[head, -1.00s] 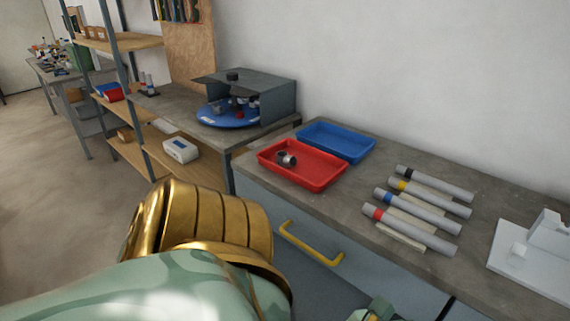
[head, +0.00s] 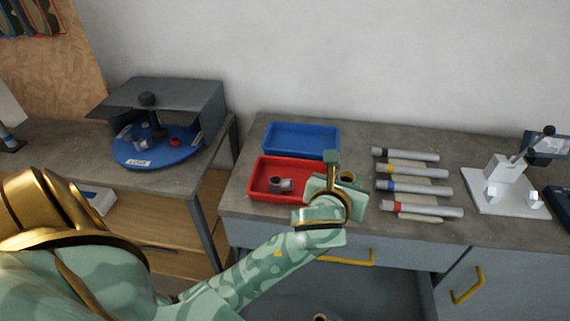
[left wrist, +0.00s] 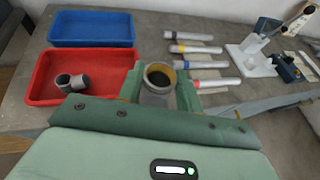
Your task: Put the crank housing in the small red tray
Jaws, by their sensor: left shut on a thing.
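My left gripper (head: 338,182) is shut on a grey hollow round part with a tan rim, which I take to be the crank housing (head: 347,176). In the left wrist view the housing (left wrist: 157,76) sits between the two green fingers, its open end up. The gripper is just right of the small red tray (head: 258,188), near its right end. The tray also shows in the left wrist view (left wrist: 40,97). A grey tube-like part (head: 279,184) lies in the tray, left of the held housing. My right gripper is not in view.
A blue tray (head: 300,136) stands behind the red one. Several grey tubes with coloured bands (head: 412,171) lie to the right, then a white fixture (head: 500,185). A blue turntable (head: 160,152) under a grey hood stands on the left bench.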

